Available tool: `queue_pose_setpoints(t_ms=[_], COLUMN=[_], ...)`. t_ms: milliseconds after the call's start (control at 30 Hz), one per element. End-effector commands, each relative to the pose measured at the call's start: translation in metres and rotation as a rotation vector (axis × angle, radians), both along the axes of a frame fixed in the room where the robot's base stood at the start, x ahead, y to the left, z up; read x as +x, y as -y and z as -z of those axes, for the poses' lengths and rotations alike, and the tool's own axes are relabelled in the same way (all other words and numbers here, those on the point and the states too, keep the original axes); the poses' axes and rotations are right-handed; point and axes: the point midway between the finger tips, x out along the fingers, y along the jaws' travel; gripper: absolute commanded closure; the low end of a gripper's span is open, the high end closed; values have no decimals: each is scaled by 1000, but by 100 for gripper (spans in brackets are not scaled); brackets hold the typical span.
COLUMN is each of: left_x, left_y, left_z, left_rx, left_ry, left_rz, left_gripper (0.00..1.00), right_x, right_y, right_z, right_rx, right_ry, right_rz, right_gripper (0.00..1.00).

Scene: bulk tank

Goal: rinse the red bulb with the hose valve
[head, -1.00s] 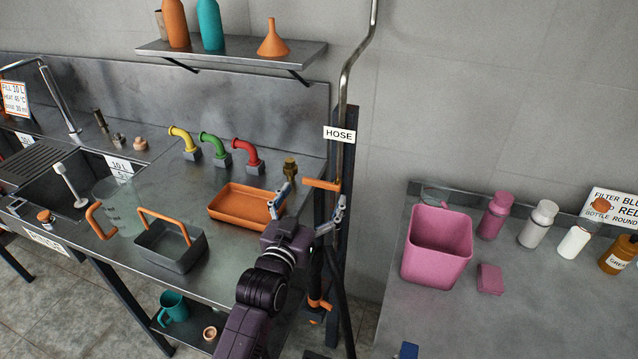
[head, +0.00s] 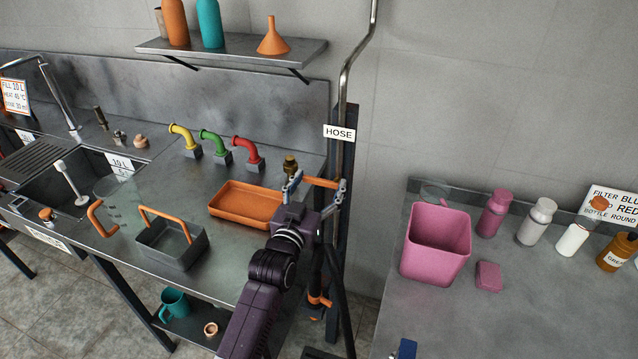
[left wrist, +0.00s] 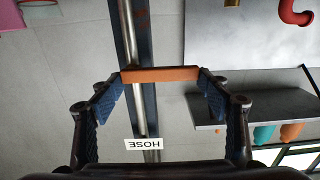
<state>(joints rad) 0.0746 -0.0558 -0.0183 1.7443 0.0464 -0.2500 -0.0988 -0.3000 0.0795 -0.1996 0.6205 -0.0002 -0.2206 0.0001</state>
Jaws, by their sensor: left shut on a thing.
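The hose valve's orange lever (head: 322,183) sticks out sideways from the dark post under the HOSE sign (head: 339,133). My left gripper (head: 318,185) is shut on this lever, one fingertip at each end. In the left wrist view the orange lever (left wrist: 160,75) spans the space between the blue-padded fingers. A brass fitting (head: 290,166) sits just left of the lever, above the bench. I cannot make out a red bulb; a red elbow pipe (head: 247,150) stands at the back of the bench.
An orange tray (head: 240,216) and a grey basket with an orange handle (head: 195,249) stand on the steel bench. A clear jug with an orange handle (head: 96,218) is beside the sink. A pink bin (head: 432,262) stands on the right table.

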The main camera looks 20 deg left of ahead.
Motion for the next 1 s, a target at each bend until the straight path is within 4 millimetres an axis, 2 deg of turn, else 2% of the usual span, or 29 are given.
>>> queue_pose_setpoints(t_ms=[33,200,567,1000], left_x=[0,0,0,0], left_y=[0,0,0,6], left_z=[0,0,-4,-16], left_rx=[0,0,71,400], left_ry=[0,0,2,14], left_rz=[0,0,0,1], left_gripper=[55,74,74,74], right_x=[0,0,0,0], right_y=[0,0,0,0], right_z=[0,0,-8,-31], right_rx=[0,0,0,0], right_ry=[0,0,0,0], right_rz=[0,0,0,0], right_gripper=[68,68,68,68])
